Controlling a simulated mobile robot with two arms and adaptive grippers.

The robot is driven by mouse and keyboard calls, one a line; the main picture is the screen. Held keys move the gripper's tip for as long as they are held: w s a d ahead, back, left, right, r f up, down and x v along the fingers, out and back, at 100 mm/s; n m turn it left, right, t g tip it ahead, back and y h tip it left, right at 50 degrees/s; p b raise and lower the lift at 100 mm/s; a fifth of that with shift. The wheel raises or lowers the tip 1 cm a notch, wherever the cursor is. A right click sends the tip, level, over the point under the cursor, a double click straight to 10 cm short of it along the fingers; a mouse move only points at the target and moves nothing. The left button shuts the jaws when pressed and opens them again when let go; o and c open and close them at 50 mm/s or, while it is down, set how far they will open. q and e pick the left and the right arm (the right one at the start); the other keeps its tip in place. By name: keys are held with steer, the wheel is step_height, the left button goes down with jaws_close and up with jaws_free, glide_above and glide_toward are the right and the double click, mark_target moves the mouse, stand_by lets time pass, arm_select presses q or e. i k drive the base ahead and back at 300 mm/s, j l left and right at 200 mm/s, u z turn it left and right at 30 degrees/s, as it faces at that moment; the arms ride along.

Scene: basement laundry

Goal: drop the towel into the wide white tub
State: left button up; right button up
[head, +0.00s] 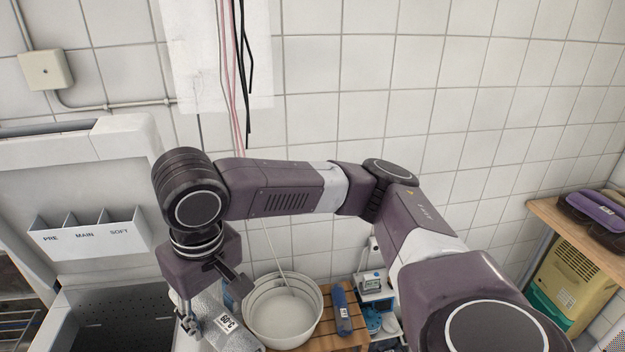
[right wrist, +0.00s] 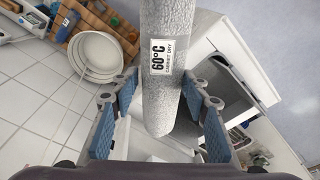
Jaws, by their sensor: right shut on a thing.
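A grey rolled towel (head: 213,318) with a white "60°C" label hangs in my right gripper (head: 189,324). In the right wrist view the blue finger pads are on either side of the towel (right wrist: 170,100), and the gripper is shut on it. The wide white tub (head: 283,321) stands on a slatted wooden bench, just right of the towel in the head view. The tub (right wrist: 73,55) is at the upper left in the right wrist view. The towel is beside the tub, not over it. My left gripper is in neither view.
A blue labelled item (head: 342,308) lies on the bench (head: 357,340), right of the tub. A white machine with a PRE/MAIN/SOFT drawer (head: 90,236) is at left. A wooden shelf (head: 565,232) and yellow container (head: 568,280) are at right. Cables (head: 238,80) hang on the tiled wall.

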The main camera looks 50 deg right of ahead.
mark_target(286, 320)
steer(key=z, duration=1.6)
steer(key=j+z, duration=0.15)
steer(key=j, duration=0.35)
steer(key=k+j+z, duration=0.1)
steer(key=j, duration=0.35)
steer(key=k+j+z, duration=0.15)
steer(key=j, duration=0.35)
